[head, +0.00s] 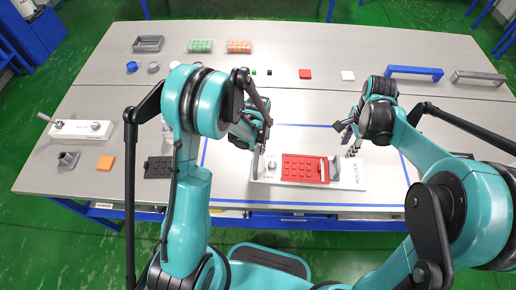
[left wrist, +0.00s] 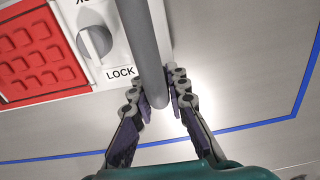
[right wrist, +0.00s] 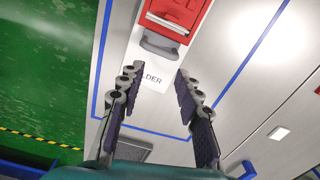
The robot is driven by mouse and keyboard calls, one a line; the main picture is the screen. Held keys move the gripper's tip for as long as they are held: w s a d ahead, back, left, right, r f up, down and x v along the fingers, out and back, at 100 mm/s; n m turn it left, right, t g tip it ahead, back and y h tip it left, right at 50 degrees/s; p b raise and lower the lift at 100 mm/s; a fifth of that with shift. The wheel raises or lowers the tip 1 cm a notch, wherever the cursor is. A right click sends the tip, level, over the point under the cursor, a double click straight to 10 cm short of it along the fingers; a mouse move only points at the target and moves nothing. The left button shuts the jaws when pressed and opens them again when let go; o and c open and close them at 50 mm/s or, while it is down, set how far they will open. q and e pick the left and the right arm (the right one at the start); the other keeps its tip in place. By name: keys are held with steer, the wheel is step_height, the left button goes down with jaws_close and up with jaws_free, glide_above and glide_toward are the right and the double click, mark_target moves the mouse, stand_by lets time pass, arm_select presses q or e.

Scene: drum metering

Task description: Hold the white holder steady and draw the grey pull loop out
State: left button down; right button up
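The white holder (head: 271,180) lies near the front of the table and carries a red ribbed block (head: 302,168). The LOCK knob (left wrist: 97,42) sits at its left end. A second grey handle (right wrist: 160,46) lies at that end.
A blue line (head: 203,155) frames the work area. Green and orange blocks, small squares and two bar handles (head: 414,72) stand further back.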

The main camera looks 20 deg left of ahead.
mark_target(339, 162)
steer(key=shift+c, duration=0.2)
steer(key=f+n, duration=0.3)
steer(key=n, duration=0.2)
steer(key=f+n+y, duration=0.1)
steer(key=f+n, duration=0.2)
steer(key=n, duration=0.2)
steer(key=f+n+y, duration=0.1)
steer(key=f+n, duration=0.2)
steer(key=n, duration=0.2)
steer(key=shift+d+f+n, duration=0.15)
steer(key=shift+d+n, duration=0.1)
steer(key=shift+n, duration=0.15)
steer(key=shift+c, duration=0.2)
steer(key=shift+d, duration=0.1)
jaws_close()
